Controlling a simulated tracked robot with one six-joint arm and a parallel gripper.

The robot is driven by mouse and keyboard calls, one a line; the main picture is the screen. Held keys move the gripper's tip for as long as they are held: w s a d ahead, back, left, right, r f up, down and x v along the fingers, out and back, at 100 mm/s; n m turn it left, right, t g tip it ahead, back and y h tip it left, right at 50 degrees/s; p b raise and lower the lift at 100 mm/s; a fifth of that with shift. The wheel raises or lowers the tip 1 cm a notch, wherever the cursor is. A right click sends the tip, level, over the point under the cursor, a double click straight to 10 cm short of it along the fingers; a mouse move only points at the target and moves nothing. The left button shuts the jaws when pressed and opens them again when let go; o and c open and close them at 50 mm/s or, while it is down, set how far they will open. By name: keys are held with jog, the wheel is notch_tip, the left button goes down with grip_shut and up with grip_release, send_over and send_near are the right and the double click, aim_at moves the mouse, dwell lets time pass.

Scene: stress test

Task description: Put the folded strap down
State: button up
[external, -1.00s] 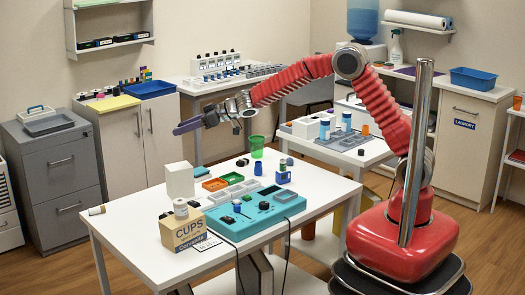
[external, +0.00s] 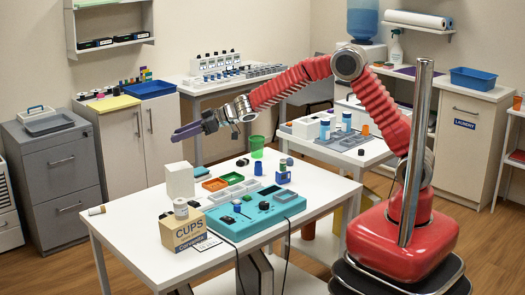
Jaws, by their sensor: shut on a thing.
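The folded strap (external: 187,132) is a dark purple-grey band. My gripper (external: 209,123) is shut on it and holds it in the air, above and behind the far left part of the white table (external: 131,203). The strap sticks out to the left of the jaws. The jaws themselves are small in the picture and partly hidden by the wrist.
On the table stand a white box (external: 180,180), a CUPS box (external: 184,231), a teal tray (external: 254,224), a green cup (external: 257,143) and several small items. The table's left part is mostly clear. A low cabinet (external: 122,150) and grey drawers (external: 58,170) stand behind.

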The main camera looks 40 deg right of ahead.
jog(key=shift+f, duration=0.1)
send_over(183, 166)
jog(key=shift+s+f, duration=0.15)
jog(key=shift+f, duration=2.9)
jog(key=shift+f, duration=1.85)
jog(key=shift+f, duration=0.2)
jog(key=o, duration=1.1)
jog(key=shift+f, duration=0.2)
